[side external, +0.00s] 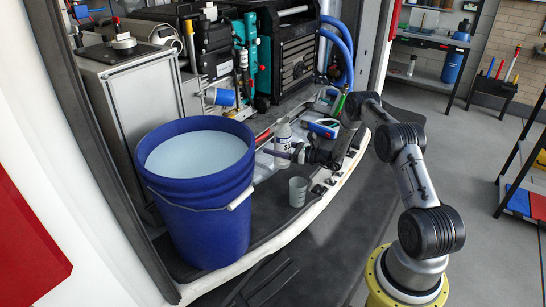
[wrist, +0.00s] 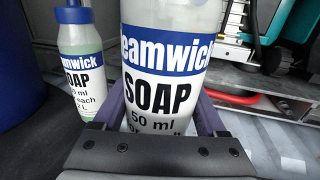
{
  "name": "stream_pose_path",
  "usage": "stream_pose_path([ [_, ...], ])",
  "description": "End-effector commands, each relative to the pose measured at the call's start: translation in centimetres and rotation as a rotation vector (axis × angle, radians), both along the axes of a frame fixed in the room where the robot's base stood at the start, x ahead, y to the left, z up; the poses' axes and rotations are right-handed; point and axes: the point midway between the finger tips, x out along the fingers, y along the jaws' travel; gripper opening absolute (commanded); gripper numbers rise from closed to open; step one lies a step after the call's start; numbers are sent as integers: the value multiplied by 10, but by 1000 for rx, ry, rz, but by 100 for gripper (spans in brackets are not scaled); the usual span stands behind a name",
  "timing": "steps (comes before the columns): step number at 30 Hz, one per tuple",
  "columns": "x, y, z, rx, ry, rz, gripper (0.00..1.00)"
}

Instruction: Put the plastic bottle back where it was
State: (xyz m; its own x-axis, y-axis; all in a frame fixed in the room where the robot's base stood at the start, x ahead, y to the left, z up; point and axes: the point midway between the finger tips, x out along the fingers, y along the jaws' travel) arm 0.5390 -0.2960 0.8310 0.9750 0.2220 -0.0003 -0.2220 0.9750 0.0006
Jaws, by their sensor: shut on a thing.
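The plastic bottle (side external: 283,136) is a soap bottle with a blue and white label. It stands upright between the purple fingers of my gripper (side external: 290,154) in the side external view. In the wrist view the bottle (wrist: 165,60) fills the middle, and my gripper (wrist: 160,112) is shut on it, one finger on each side. Its top is cut off there, and its lower part is hidden behind my gripper. I cannot tell whether its base touches the surface below.
A second soap bottle (wrist: 82,70) with a blue cap stands to the left in the wrist view. A large blue bucket (side external: 200,215) of pale liquid stands at left. A small clear cup (side external: 298,191) stands near the front edge. Machinery (side external: 293,50) lies behind.

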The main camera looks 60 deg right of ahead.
Motion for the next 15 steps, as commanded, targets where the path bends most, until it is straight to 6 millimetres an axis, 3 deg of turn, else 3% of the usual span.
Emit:
stream_pose_path([
  [8, 12, -6, -17, 0, -1, 1, 5],
  [15, 15, -8, -46, 0, -1, 0, 5],
])
